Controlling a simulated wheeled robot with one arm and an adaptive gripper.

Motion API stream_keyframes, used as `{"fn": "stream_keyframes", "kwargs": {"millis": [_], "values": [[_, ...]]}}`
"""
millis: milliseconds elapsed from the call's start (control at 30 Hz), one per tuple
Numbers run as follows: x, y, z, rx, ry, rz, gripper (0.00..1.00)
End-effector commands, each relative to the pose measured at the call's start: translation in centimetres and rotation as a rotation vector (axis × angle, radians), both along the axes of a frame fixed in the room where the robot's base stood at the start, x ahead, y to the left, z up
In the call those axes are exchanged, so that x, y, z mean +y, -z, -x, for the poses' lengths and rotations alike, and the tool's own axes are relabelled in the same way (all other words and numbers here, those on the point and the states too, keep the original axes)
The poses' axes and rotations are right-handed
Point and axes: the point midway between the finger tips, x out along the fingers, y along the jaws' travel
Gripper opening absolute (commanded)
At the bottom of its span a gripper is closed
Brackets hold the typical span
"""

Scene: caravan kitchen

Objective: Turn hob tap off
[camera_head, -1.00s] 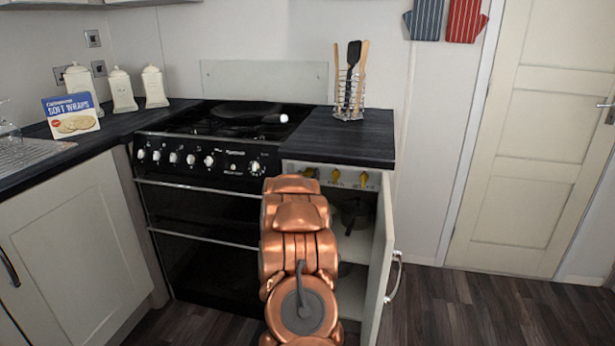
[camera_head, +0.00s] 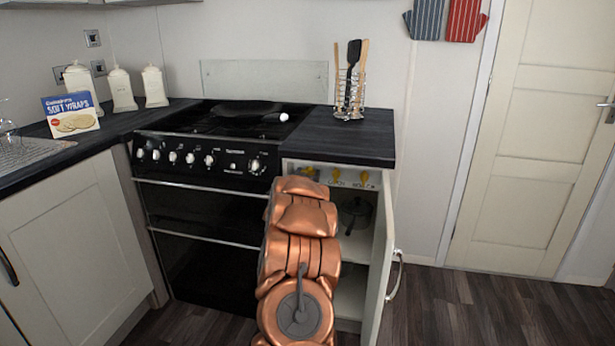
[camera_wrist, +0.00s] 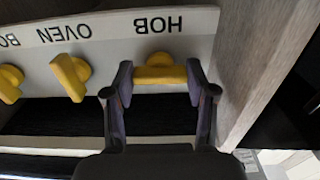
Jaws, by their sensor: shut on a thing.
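The yellow hob tap (camera_wrist: 160,70) sits under the label HOB on a pale panel, upside down in the wrist view. Its handle lies crosswise in that picture, along the panel. My gripper (camera_wrist: 160,84) has one finger at each end of the handle and is shut on it. In the head view the hob tap (camera_head: 308,172) shows just above my copper arm, at the left of the row inside the open cupboard. My arm hides the gripper there.
The yellow oven tap (camera_wrist: 71,77) and boiler tap (camera_wrist: 10,82) stand beside it, both handles slanted. The open cupboard door (camera_head: 381,245) is right of my arm, the black cooker (camera_head: 200,215) left. A dark pan (camera_head: 355,212) is on the shelf. The worktop (camera_head: 345,137) overhangs the taps.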

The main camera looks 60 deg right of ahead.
Motion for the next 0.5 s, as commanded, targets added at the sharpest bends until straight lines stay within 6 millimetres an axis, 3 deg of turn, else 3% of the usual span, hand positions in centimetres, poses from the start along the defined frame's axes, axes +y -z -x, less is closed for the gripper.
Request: {"fn": "stream_keyframes", "kwargs": {"millis": [233,267,500], "values": [[-0.04,-0.02,0.05,-0.002,0.001,-0.001,0.21],[-0.04,-0.01,0.05,-0.002,0.001,-0.001,0.58],[-0.02,-0.03,0.03,-0.001,0.001,0.0,0.81]]}}
